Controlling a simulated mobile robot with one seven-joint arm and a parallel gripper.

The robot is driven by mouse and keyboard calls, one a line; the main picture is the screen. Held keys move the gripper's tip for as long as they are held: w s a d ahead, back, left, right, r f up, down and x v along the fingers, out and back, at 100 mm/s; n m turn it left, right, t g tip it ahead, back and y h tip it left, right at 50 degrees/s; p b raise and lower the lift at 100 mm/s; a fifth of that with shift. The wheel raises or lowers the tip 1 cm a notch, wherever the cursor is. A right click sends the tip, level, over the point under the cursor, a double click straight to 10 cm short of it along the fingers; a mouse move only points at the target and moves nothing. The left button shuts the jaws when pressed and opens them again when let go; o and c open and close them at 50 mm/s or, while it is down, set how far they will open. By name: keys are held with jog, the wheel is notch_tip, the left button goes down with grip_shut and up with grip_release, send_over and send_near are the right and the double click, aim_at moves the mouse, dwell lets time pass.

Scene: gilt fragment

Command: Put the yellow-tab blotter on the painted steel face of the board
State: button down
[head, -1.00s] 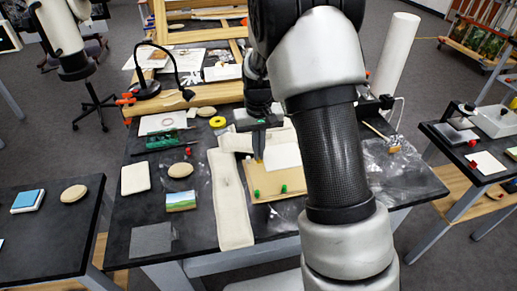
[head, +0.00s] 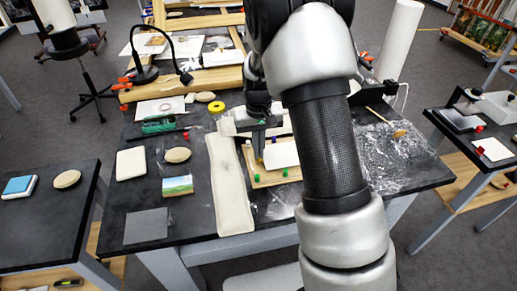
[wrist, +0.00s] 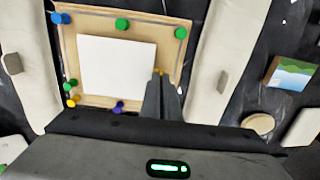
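The blotter is a white rectangular sheet (wrist: 115,66) with a small bit of yellow (wrist: 157,71) at its right edge. It also shows in the head view (head: 284,154), right of my fingers. The board (wrist: 182,52) is pale wood-edged and lies flat beneath the blotter, which hides most of its face. Blue, green, yellow and purple knobs sit around the board's edge. My gripper (wrist: 161,92) points down at the board, its dark fingers close together on the yellow bit. It also shows in the head view (head: 258,150). I cannot tell the gap under the blotter.
A long beige strip (head: 230,190) lies left of the board; another pale strip (wrist: 40,70) lies on the other side. A small landscape painting (head: 178,186), an oval pad (head: 177,155) and a square pad (head: 131,164) lie further left. Crumpled clear film (head: 395,160) covers the right.

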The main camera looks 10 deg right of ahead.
jog(key=shift+f+b, duration=0.3)
jog(key=shift+f, duration=0.15)
dwell(0.5)
jog(key=c, duration=2.5)
grip_release()
jog(key=o, duration=0.6)
jog(key=shift+c, duration=0.2)
notch_tip(320, 180, up, 17)
jog(key=p, duration=0.1)
jog(key=shift+s+r, duration=0.15)
